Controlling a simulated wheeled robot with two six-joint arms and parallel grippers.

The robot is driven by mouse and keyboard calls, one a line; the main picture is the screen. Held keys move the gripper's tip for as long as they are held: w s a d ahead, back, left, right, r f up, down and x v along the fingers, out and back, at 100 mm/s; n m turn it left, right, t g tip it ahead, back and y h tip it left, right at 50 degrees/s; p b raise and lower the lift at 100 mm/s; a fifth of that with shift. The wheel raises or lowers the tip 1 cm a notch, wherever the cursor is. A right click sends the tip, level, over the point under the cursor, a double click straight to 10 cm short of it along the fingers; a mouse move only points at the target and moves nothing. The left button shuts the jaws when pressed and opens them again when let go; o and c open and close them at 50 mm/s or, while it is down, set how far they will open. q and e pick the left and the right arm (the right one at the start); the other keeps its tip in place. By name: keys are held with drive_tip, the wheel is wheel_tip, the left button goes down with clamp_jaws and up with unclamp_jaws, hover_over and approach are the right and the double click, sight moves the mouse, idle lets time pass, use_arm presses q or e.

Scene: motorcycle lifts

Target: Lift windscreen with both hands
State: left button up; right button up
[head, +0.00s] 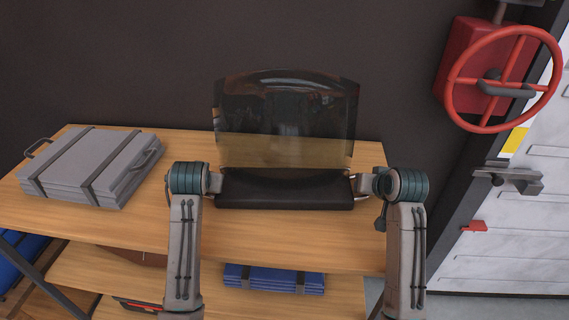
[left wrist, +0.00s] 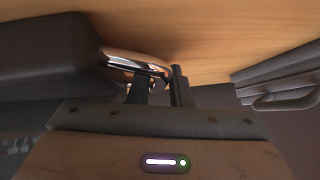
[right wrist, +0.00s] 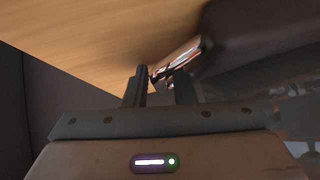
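The windscreen (head: 285,115) is a smoky see-through panel standing upright on a long black base (head: 285,190) on the wooden bench. Chrome handles stick out at the base's ends; the left one shows in the left wrist view (left wrist: 135,62), the right one in the right wrist view (right wrist: 183,55). My left gripper (head: 222,183) is at the left end; its fingers (left wrist: 160,82) are apart, with the handle's outer part at the gap. My right gripper (head: 352,183) is at the right end; its fingers (right wrist: 160,80) are also apart around the handle. Finger contact is unclear.
A grey strapped case (head: 90,165) lies on the bench (head: 270,240) at the left. A blue strapped bundle (head: 273,278) lies on the shelf below. A red valve wheel (head: 503,80) is at the upper right. A dark wall (head: 150,60) stands behind the bench.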

use_arm(q)
drive_tip(key=shift+c, duration=0.5)
use_arm(e)
drive_tip(key=shift+c, duration=0.4)
use_arm(q)
clamp_jaws()
use_arm(e)
clamp_jaws()
